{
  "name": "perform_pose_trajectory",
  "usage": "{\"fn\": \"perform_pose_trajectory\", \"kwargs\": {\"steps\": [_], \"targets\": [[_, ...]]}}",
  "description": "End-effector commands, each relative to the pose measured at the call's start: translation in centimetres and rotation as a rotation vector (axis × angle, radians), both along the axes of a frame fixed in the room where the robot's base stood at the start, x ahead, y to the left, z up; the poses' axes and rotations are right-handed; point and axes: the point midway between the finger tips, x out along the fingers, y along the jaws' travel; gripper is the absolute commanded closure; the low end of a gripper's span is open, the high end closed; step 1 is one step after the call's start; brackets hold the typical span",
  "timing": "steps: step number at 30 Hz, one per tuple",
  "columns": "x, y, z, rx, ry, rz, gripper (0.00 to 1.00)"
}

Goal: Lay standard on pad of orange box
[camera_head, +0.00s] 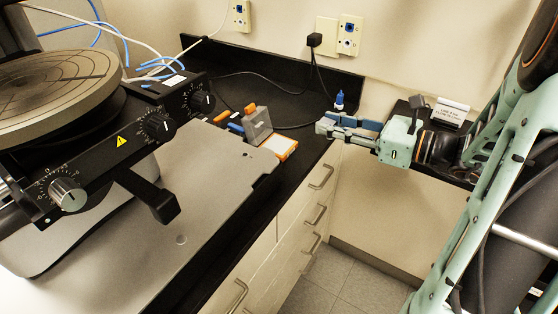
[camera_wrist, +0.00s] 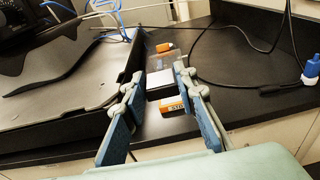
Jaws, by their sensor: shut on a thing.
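My gripper (camera_head: 322,126) reaches in from the right, its fingers pointing left, apart from the orange box and to its right. In the wrist view, my gripper's fingertips (camera_wrist: 158,80) are on either side of a small pale flat piece, which I take as the standard (camera_wrist: 160,84). It is hard to make out in the head view. The orange box (camera_head: 287,154) lies open on the black counter, with a pale pad (camera_head: 276,145) and a raised grey lid (camera_head: 257,124).
The profiler (camera_head: 110,135) with its round stage and grey base (camera_head: 200,195) fills the left. A blue-capped bottle (camera_head: 339,100) stands behind my gripper. Black cables (camera_head: 285,90) cross the counter behind the box. A white sign (camera_head: 450,113) sits at right.

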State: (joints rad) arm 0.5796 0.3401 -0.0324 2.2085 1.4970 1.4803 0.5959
Motion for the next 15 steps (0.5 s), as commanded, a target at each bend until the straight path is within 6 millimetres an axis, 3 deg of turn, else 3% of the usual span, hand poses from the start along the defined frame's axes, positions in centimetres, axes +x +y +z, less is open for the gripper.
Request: {"fn": "perform_pose_trajectory", "kwargs": {"steps": [9, 15], "targets": [[-2.7, 1.8, 1.6, -0.017, 0.005, 0.008, 1.00], [-3.2, 2.5, 2.1, -0.020, 0.014, 0.010, 1.00]]}}
